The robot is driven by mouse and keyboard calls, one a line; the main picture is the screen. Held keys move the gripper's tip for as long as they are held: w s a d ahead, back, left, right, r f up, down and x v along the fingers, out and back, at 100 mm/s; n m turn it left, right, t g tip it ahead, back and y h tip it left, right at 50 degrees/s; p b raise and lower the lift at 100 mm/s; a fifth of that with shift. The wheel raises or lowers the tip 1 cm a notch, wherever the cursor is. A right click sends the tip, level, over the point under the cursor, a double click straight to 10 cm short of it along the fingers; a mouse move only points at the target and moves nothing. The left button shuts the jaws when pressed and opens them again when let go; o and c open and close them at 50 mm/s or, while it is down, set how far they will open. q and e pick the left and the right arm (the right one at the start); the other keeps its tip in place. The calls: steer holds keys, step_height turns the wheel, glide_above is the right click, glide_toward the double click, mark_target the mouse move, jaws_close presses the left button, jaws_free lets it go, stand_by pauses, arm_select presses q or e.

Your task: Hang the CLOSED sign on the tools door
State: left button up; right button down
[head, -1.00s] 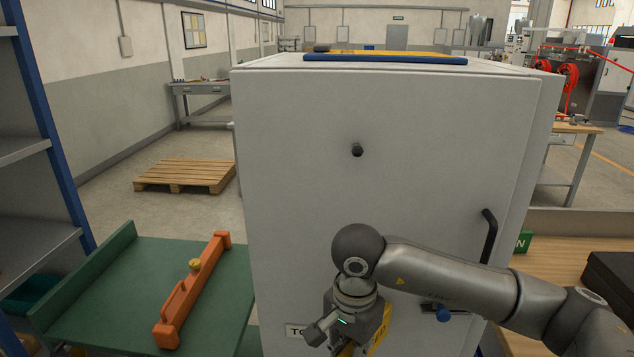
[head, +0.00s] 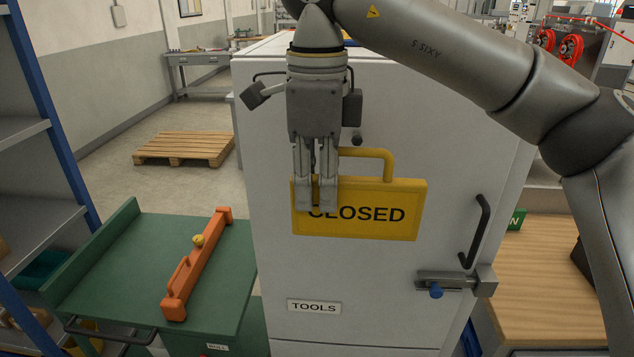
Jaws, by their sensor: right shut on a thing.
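The yellow CLOSED sign (head: 390,227) with its loop handle on top is upright in front of the white tools door (head: 390,300). My right gripper (head: 317,205) points down and is shut on the left part of the sign, covering its first letter. A dark peg (head: 357,138) sticks out of the door just above the sign's handle, beside the gripper body. The handle appears below the peg and not around it; the depth gap to the door is unclear. A TOOLS label (head: 314,307) is lower on the door. My left gripper is not in view.
The door has a black pull handle (head: 475,230) and a latch with a blue knob (head: 437,291) at right. A green bench (head: 110,280) with an orange bar (head: 197,265) stands at left. A wooden table (head: 540,290) is at right.

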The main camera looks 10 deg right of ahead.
steer(key=w+d+p, duration=0.2)
steer(key=w+p, duration=0.1)
steer(key=w, duration=0.3)
steer(key=shift+w+f, duration=0.2)
steer(key=shift+f, duration=0.1)
stand_by(0.4)
stand_by(0.4)
steer(key=shift+w+r+p, duration=0.1)
steer(key=shift+p, duration=0.2)
stand_by(0.4)
steer(key=shift+w, duration=0.3)
steer(key=shift+w+d+p, duration=0.1)
steer(key=shift+w+p, duration=0.15)
steer(key=shift+p, duration=0.25)
